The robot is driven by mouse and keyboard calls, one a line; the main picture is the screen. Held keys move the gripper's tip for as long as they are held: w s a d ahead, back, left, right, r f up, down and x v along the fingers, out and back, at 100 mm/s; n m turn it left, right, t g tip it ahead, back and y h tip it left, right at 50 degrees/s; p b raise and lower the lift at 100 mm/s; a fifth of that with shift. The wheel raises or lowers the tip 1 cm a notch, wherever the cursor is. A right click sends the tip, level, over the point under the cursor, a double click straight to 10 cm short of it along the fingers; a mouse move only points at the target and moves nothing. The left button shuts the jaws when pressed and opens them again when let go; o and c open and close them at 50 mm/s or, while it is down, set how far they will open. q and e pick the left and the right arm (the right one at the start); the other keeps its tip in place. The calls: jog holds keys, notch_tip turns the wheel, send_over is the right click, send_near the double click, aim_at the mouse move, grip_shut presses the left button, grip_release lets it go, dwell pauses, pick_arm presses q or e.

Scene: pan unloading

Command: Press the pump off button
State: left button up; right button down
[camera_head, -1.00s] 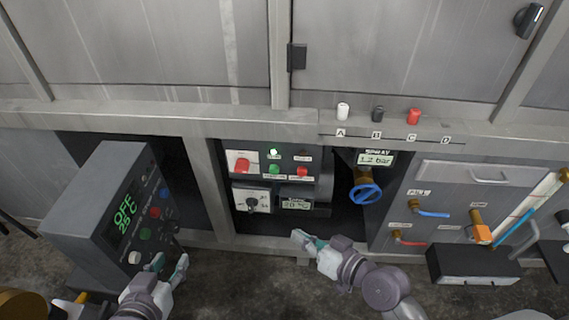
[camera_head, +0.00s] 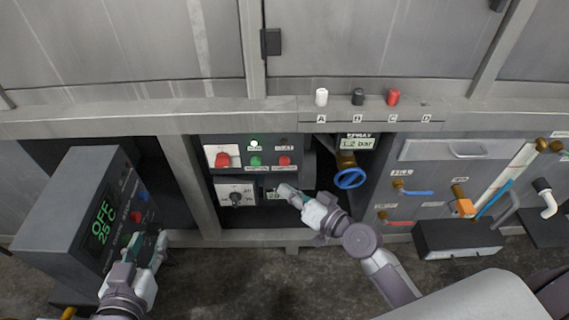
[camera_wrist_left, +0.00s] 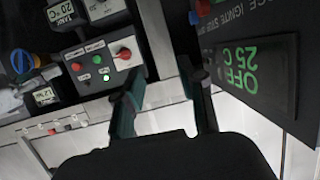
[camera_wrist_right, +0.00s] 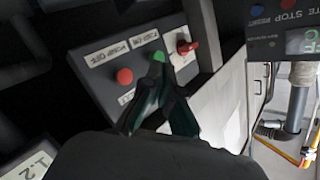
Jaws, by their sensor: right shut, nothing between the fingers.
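The pump off button is the red round button (camera_head: 284,161) at the right of the control panel; it shows in the right wrist view (camera_wrist_right: 124,76) under its "PUMP OFF" label. The green button (camera_head: 255,161) sits left of it, and its edge shows behind my fingertips in the right wrist view (camera_wrist_right: 159,56). My right gripper (camera_head: 283,189) is shut and empty, below the red button in the head view. Its fingertips (camera_wrist_right: 157,70) overlap the green button's lower edge; contact cannot be told. My left gripper (camera_head: 150,240) is open and empty, its fingers apart in the left wrist view (camera_wrist_left: 160,88).
A large red switch (camera_head: 222,160) is at the panel's left, with a lit lamp (camera_head: 253,143) above the green button. A dial (camera_head: 236,198) sits below. A blue valve wheel (camera_head: 350,179) is to the right. A control box (camera_head: 75,215) reading OFF, 25 C stands beside my left gripper.

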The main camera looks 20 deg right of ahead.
aim_at(284, 162)
pick_arm(q)
jog(key=shift+w+d+r+t+h+b, duration=0.2)
jog(key=shift+r+t, duration=0.25)
jog(key=shift+r, duration=0.2)
jog(key=shift+w+d+r+t+h+b, duration=0.1)
jog(key=shift+w+r+t, duration=0.15)
jog(key=shift+r+t, duration=0.25)
jog(key=shift+w+d+r+t+h+b, duration=0.1)
jog(key=shift+w+d+r+t, duration=0.2)
jog(key=shift+r, duration=0.45)
pick_arm(e)
jog(key=shift+w+d, duration=0.2)
jog(key=shift+w, duration=0.6)
jog(key=shift+w+d, duration=0.25)
jog(key=shift+w, duration=0.6)
jog(key=shift+w+d, duration=0.2)
jog(key=shift+w, duration=0.6)
pick_arm(q)
jog(key=shift+s+a, duration=0.1)
jog(key=shift+a, duration=0.05)
jog(key=shift+r+t, duration=0.45)
jog(key=shift+r, duration=0.25)
pick_arm(e)
jog(key=shift+w+d, duration=0.15)
jog(key=shift+w, duration=0.25)
